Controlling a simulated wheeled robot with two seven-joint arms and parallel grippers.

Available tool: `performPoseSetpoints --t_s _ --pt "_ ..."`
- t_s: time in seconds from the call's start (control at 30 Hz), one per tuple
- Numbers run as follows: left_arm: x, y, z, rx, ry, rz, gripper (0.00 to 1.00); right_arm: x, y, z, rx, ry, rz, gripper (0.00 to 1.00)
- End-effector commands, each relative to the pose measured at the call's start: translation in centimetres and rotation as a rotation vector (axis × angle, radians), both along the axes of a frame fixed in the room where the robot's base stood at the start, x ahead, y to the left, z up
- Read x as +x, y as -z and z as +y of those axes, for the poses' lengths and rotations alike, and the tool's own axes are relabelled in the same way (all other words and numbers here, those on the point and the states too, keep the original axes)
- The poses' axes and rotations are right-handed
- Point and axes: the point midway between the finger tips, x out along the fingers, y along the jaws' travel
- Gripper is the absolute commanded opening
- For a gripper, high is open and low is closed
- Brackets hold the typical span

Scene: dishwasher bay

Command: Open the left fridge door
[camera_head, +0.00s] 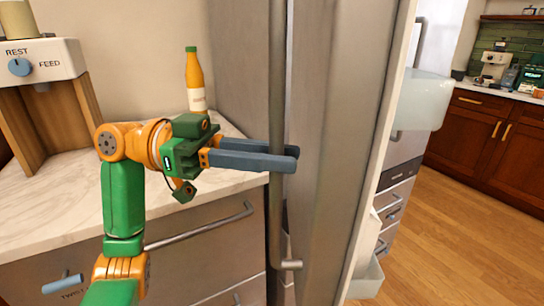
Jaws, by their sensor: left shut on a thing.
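The left fridge door (335,130) is a tall grey metal panel in the middle of the view. It stands ajar: its white inner edge (386,140) and translucent door bins (424,100) show on its right side. Its long vertical bar handle (277,60) runs down its left side, to a mount near the bottom. My left gripper (285,157) reaches in from the left, with its two blue-grey fingers shut on the handle at mid height. The fingers hide a short stretch of the bar. My right gripper is not in view.
A marble counter (225,185) with drawers lies left of the fridge, close to my left arm. An orange bottle (195,82) and a feed dispenser (45,62) stand on it. Wooden floor (450,240) is clear at the right, before brown cabinets (480,130).

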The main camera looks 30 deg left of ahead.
Motion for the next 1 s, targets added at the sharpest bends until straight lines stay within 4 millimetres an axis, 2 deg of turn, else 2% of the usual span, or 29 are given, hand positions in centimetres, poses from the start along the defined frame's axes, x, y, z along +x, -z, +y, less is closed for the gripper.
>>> performPoseSetpoints --t_s 0.63,0.67,0.7,1.0 --pt "0.13 -0.19 0.1 -0.006 -0.003 -0.003 0.0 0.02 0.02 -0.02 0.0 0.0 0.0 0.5" --pt "0.13 -0.19 0.1 -0.006 -0.003 -0.003 0.25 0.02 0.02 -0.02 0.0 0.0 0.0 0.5" --pt "0.13 -0.19 0.09 -0.006 -0.003 -0.003 0.34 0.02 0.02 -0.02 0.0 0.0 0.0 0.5" --pt "0.1 -0.05 0.22 -0.003 -0.002 -0.001 0.34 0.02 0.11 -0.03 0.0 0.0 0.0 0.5"
